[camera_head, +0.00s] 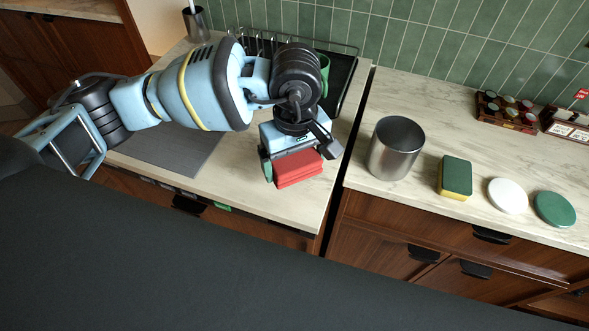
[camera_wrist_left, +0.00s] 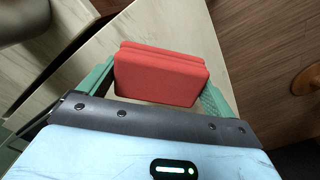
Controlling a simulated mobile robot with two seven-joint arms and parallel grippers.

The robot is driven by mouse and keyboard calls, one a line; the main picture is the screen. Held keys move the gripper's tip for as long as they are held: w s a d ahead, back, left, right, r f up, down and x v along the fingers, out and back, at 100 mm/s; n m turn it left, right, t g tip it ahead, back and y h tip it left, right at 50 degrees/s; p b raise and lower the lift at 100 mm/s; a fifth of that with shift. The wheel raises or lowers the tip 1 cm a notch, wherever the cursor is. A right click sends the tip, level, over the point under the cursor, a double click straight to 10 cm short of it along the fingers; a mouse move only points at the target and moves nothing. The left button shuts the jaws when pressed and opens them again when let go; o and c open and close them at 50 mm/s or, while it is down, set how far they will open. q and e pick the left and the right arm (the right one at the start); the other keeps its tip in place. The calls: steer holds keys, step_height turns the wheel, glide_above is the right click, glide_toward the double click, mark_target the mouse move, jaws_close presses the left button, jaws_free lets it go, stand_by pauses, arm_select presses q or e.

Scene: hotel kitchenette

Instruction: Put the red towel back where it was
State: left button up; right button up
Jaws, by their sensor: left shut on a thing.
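The red towel (camera_head: 297,168) is a folded, layered block. My left gripper (camera_head: 294,170) is shut on it near the front right corner of the left counter. In the left wrist view the towel (camera_wrist_left: 160,75) sits between the two green fingers of the gripper (camera_wrist_left: 157,88). The counter lies below it there, close to the counter's edge. I cannot tell whether the towel touches the counter. My right gripper is not in view.
A grey mat (camera_head: 175,148) and a black dish rack (camera_head: 340,80) are on the left counter. A dark gap separates it from the right counter, which holds a metal canister (camera_head: 396,148), a green-and-yellow sponge (camera_head: 455,177), a white disc (camera_head: 507,195) and a green disc (camera_head: 554,208).

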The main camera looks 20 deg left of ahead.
mark_target(295, 173)
arm_select(q)
step_height(295, 173, down, 3)
steer(key=shift+f, duration=0.15)
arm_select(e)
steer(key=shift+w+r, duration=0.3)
arm_select(q)
steer(key=shift+s+f, duration=0.1)
steer(key=shift+f, duration=0.15)
steer(key=o, duration=0.7)
steer(key=shift+r, duration=0.5)
step_height(295, 173, up, 11)
steer(key=shift+r, duration=0.2)
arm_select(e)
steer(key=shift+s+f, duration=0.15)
arm_select(q)
steer(key=shift+f, duration=0.1)
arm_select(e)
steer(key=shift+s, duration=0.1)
